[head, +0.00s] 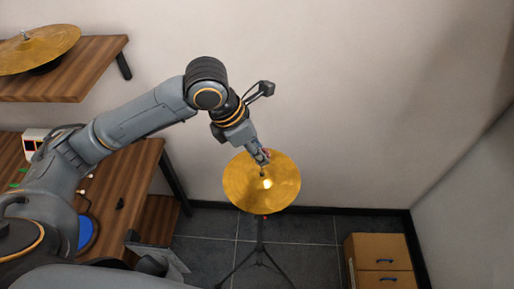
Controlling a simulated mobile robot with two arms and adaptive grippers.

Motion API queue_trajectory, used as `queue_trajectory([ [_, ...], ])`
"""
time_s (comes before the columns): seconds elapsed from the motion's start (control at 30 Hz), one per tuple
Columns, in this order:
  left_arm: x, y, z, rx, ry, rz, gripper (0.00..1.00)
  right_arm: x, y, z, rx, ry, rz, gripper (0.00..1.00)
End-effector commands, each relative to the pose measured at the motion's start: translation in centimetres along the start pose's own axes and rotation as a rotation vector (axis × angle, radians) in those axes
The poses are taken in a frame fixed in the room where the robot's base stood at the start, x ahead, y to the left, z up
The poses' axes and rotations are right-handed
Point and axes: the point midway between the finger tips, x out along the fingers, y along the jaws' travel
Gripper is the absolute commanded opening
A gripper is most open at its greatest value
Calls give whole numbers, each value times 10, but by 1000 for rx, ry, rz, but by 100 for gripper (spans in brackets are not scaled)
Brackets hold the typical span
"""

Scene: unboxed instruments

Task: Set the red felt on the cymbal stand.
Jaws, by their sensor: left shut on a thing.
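The cymbal stand (260,237) is a dark tripod on the floor in the middle of the head view. A golden cymbal (243,192) lies on top of it, with a bright glint near its middle. My left gripper (262,159) reaches in from the upper left and is over the far part of the cymbal, close to the stand's top. It is shut on a small reddish piece, the red felt (267,153), mostly hidden by the fingers. I cannot tell whether the felt touches the stand's rod.
A wooden shelf (95,72) at the upper left holds another cymbal (40,48). A wooden desk (135,180) with a blue disc (86,232) and small items is at left. A wooden drawer cabinet (380,248) stands at lower right. A wall is behind the stand.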

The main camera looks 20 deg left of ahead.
Motion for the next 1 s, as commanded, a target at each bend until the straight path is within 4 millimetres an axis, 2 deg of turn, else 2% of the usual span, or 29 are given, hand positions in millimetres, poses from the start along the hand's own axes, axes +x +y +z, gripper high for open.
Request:
queue_trajectory([
  [0.47,0,0,0,0,0,0,24,0,0,0,0,0,0,36],
  [1.0,12,0,-5,-1,1,0,24,6,0,0,1,1,0,36],
])
